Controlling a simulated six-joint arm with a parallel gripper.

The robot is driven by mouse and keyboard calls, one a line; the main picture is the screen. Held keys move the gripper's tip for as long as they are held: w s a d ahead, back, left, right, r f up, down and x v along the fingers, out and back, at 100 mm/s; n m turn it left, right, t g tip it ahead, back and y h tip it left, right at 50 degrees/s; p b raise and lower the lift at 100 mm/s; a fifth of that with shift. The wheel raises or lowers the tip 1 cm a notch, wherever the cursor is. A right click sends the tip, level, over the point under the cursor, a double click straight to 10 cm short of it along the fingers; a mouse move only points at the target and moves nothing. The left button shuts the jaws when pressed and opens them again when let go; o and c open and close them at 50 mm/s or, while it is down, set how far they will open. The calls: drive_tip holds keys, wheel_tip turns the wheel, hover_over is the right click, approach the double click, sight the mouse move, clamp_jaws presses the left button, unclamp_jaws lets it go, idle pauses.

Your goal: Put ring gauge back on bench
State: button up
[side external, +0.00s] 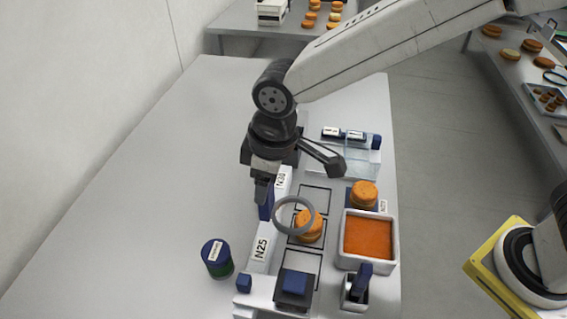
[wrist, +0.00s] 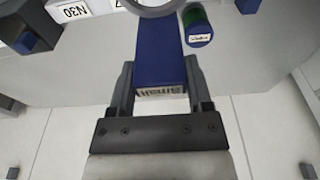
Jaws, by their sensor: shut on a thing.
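The ring gauge is a grey ring (side external: 276,216) with a blue handle (side external: 265,205). My gripper (side external: 262,188) is shut on the handle, with the ring held out to the right in the side view. The ring overlaps an orange filled round (side external: 311,228) on the outlined strip; I cannot tell whether it touches or surrounds it. In the wrist view, the blue handle (wrist: 158,58) with a printed label lies between the fingers of my gripper (wrist: 160,82), and the ring (wrist: 152,13) is cut off at the top edge. The bench (side external: 160,190) is grey, with wide bare areas.
A white labelled rail (side external: 262,246) runs beside the outlined squares. A blue-lidded green jar (side external: 217,258) stands left of it. A white tray of orange filling (side external: 368,238), another filled round (side external: 363,194) and a clear-sided holder (side external: 350,160) stand right. The bench's left side is clear.

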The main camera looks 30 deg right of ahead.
drive_tip(key=w+a+f, duration=0.7)
drive_tip(key=w+f, duration=0.2)
drive_tip(key=w, duration=0.2)
drive_tip(key=shift+w+f, duration=0.15)
idle(0.3)
drive_tip(key=shift+w, duration=0.1)
drive_tip(key=shift+w+a+f, duration=0.15)
drive_tip(key=shift+f, duration=1.65)
drive_tip(key=shift+f, duration=0.15)
drive_tip(key=o, duration=1)
